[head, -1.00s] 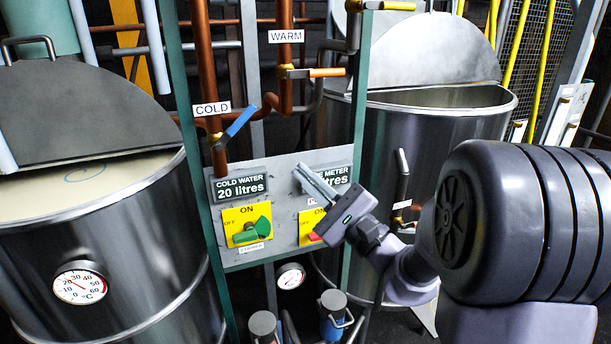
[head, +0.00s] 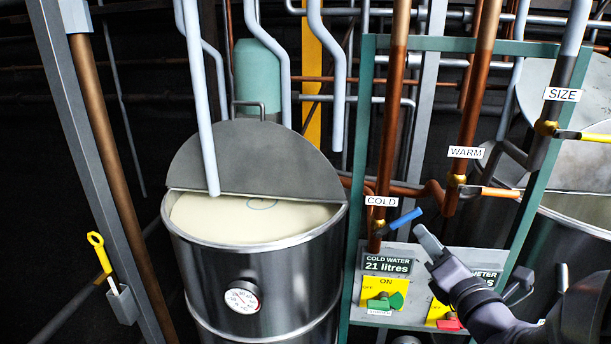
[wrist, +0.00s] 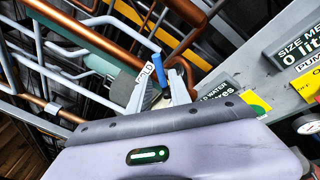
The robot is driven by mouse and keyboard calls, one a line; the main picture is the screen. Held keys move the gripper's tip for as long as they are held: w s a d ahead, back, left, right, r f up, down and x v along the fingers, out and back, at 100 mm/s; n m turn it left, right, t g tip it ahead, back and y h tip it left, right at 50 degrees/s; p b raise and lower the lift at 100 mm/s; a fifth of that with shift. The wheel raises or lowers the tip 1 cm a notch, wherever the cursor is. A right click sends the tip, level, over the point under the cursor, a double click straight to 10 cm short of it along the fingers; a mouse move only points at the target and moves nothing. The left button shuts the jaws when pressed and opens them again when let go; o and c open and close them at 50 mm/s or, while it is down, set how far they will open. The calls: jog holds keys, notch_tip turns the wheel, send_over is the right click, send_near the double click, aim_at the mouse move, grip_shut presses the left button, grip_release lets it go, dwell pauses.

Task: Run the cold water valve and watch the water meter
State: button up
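The cold water valve (head: 404,221) has a blue lever slanting up to the right, beside the COLD label on a copper pipe. The water meter (head: 387,264) below it reads COLD WATER 21 litres. My gripper (head: 428,240) is just right of the lever's free end. In the wrist view the fingers (wrist: 163,95) stand apart, with the blue lever (wrist: 157,68) showing between and beyond them; nothing appears clamped. Whether a finger touches the lever I cannot tell. The meter (wrist: 218,92) is partly hidden there by the gripper body.
A steel vat (head: 265,270) of pale liquid stands left, a pipe ending above it. WARM (head: 488,191) and SIZE (head: 580,135) valves are right of the cold one. The size meter (wrist: 300,52) reads 0. A green switch (head: 386,301) sits below. A yellow-handled tool (head: 100,262) hangs left.

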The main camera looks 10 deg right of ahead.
aim_at(408, 214)
jog(key=w, duration=1.1)
jog(key=shift+w+p, duration=0.3)
grip_shut()
dwell(0.8)
